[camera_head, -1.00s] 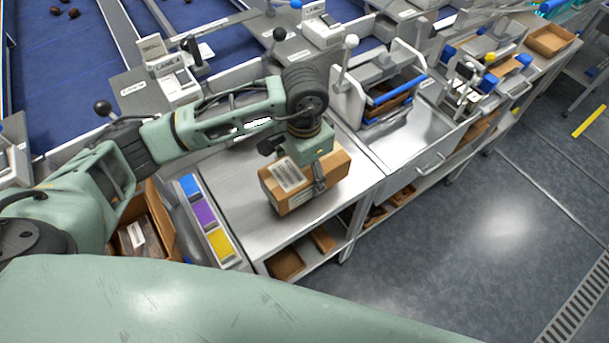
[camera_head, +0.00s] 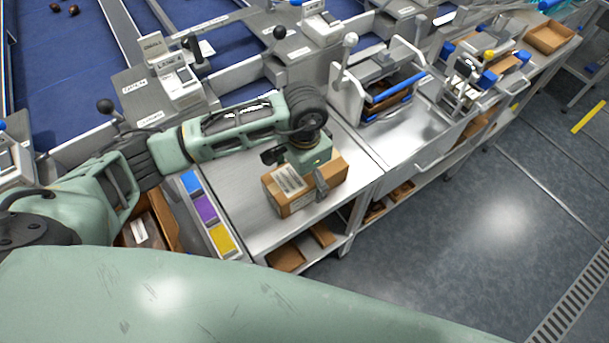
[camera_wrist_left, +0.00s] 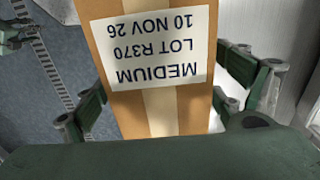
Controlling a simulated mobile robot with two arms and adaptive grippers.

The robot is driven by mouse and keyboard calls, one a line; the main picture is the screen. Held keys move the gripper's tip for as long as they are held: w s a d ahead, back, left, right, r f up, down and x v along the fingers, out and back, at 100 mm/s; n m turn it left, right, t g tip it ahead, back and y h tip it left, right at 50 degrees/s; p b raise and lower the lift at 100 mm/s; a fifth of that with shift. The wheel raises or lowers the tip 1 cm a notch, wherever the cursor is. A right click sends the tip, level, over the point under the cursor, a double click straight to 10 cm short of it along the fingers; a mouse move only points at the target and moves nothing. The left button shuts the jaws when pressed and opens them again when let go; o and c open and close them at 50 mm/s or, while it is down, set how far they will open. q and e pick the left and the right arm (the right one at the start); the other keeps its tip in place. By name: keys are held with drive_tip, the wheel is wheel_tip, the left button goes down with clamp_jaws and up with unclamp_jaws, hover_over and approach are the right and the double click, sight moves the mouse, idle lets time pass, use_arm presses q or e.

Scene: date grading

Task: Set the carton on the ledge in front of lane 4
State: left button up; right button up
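The carton (camera_head: 319,189), brown cardboard with a white label, is over the steel ledge (camera_head: 234,178) in the head view. My left gripper (camera_head: 312,180) points down with its fingers on opposite sides of it. In the left wrist view the carton (camera_wrist_left: 160,110) fills the middle between the fingers, its label reading MEDIUM, LOT R370. The fingers appear to press on its sides. Whether its underside touches the steel is hidden. A white unit (camera_head: 178,82) behind the ledge carries a lane sign that appears to read LANE 4. My right gripper is not in view.
Blue, purple and yellow blocks (camera_head: 206,209) line the ledge's left side. An open cardboard box (camera_head: 163,216) with contents stands left of them. A press-like fixture (camera_head: 347,88) with a white-knobbed lever stands right. Floor (camera_head: 460,240) is open on the right.

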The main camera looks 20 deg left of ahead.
use_arm(q)
drive_tip(key=shift+r, duration=0.15)
drive_tip(key=shift+w+r, duration=0.1)
drive_tip(key=shift+r, duration=0.15)
wheel_tip(320, 180, up, 11)
drive_tip(key=b, duration=0.3)
drive_tip(key=shift+f+b, duration=0.2)
drive_tip(key=shift+b, duration=0.2)
drive_tip(key=shift+r, duration=0.4)
